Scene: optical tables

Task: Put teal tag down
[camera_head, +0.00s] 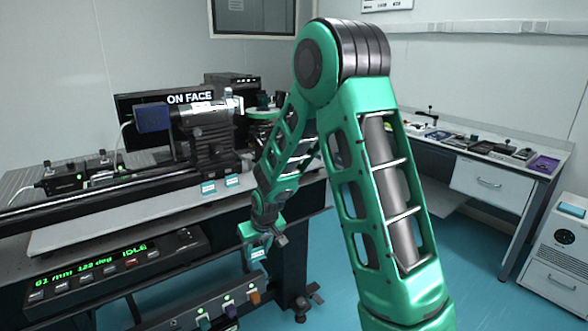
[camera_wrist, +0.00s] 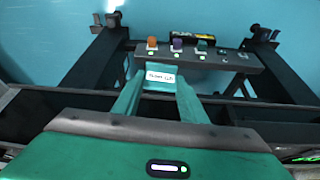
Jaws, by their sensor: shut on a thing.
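My gripper (camera_head: 258,243) hangs in front of the optical table's front edge in the head view, below the level of its top. It is shut on a small teal tag (camera_head: 257,254) with a white label. In the wrist view the tag (camera_wrist: 161,78) sits between the tips of the two teal fingers of my gripper (camera_wrist: 160,88), label facing the camera. The print on it is too small to read surely. Two similar small tags (camera_head: 208,188) (camera_head: 232,181) stand on the pale front strip of the optical table (camera_head: 120,217).
A rail with orange, purple and green knobs (camera_wrist: 178,45) lies beyond the tag. A control box (camera_head: 110,268) reading IDLE hangs on the table front. Optical equipment (camera_head: 205,130) and an "ON FACE" monitor (camera_head: 150,105) stand on top. A side bench (camera_head: 480,150) is at right; blue floor between is clear.

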